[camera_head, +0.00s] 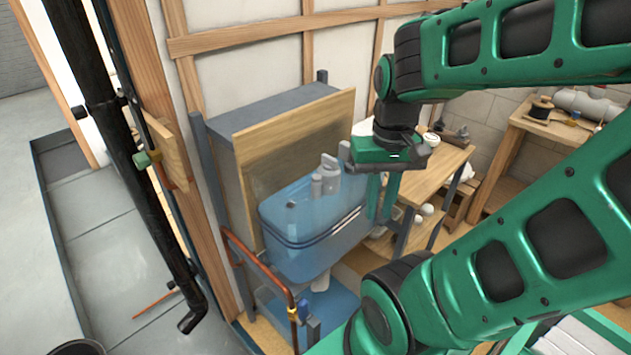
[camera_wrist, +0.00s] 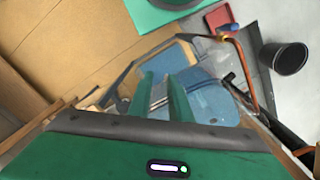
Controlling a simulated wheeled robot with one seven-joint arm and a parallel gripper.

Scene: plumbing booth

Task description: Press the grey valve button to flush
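The blue translucent cistern (camera_head: 300,240) stands against a wooden board in the head view. A grey valve (camera_head: 328,178) with cylindrical parts rises from its top; I cannot tell which part is the button. My gripper (camera_head: 379,214) points down at the right end of the cistern, to the right of the valve. Its two green fingers are apart, with nothing clearly held between them. They also show in the wrist view, with the blue cistern (camera_wrist: 207,100) behind and to the right of them. The valve is not clear in the wrist view.
A copper pipe (camera_head: 262,262) bends around the cistern's front left. A wooden board (camera_head: 290,135) stands behind it. A wooden workbench (camera_head: 440,165) stands close to the right. A black pipe (camera_head: 135,170) runs down at the left. A dark bucket (camera_wrist: 286,58) stands on the floor.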

